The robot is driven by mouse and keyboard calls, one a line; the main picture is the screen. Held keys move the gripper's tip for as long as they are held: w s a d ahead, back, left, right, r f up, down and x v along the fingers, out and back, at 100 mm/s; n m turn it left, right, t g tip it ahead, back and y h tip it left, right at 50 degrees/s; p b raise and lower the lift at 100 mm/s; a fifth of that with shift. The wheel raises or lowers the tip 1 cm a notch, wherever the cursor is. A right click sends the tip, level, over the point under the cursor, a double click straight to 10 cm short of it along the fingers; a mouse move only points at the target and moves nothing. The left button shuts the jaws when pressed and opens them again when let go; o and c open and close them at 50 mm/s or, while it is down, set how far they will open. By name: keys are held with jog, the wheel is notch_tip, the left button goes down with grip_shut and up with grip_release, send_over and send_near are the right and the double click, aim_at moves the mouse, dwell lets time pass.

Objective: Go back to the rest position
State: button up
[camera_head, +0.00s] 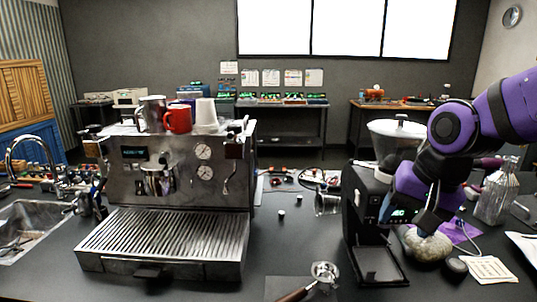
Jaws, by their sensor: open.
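My arm, purple and black, comes in from the right edge of the head view. My gripper (428,222) points down in front of the right side of the black coffee grinder (372,225). Its fingertips are close above or beside a pale round lump (428,246) on the counter; I cannot tell if they touch it. The jaws are open and no object shows between them. The arm hides part of the grinder's right side.
A steel espresso machine (180,185) stands at left with a red mug (178,119) on top. A portafilter (318,277) lies at the front. A clear bottle (495,192) and paper notes (487,269) are at right. The counter between machine and grinder is mostly clear.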

jog(key=s+d+r+n+t+h, duration=0.1)
jog(key=s+d+r+n, duration=0.1)
jog(key=s, duration=0.3)
jog(key=s+d+r+n+t, duration=0.1)
jog(key=s+d+r+n, duration=0.1)
jog(key=s+d+r, duration=0.2)
jog(key=shift+s+d+r+h, duration=0.25)
jog(key=shift+s+r+h, duration=0.25)
jog(key=shift+s, duration=0.4)
